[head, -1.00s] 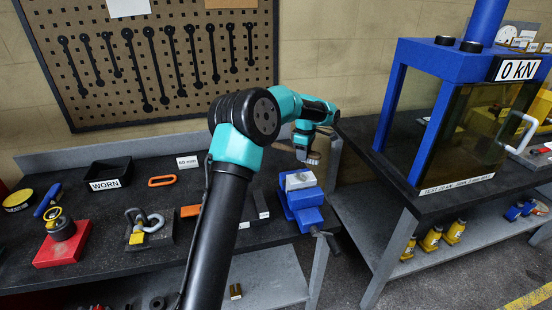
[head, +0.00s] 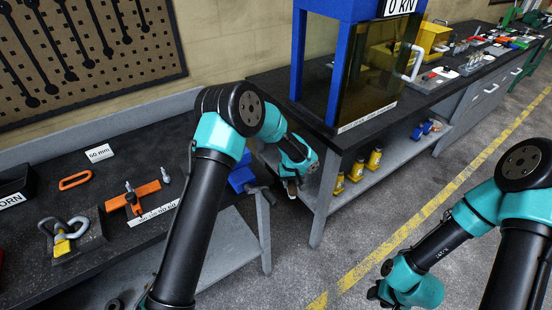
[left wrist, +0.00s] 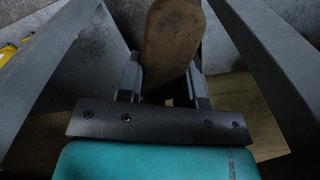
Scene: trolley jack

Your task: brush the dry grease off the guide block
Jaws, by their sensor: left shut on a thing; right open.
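My left gripper (head: 292,182) is shut on a brush. The brush's tan wooden body (left wrist: 173,45) stands between the fingers in the left wrist view. In the head view this gripper is past the right end of the left bench, near the press table's leg. The blue vise (head: 241,180) is at that bench's right end, mostly behind my left arm. The guide block is hidden from the head view, and its grease cannot be seen. My right gripper (head: 376,293) is open and empty, low over the floor.
The press table (head: 330,135) with its blue-framed press stands right of the vise. Yellow bottles (head: 357,170) stand on its lower shelf. On the left bench are a shackle (head: 64,236), an orange bar (head: 133,196) and an orange ring (head: 75,180). Open floor lies at front right.

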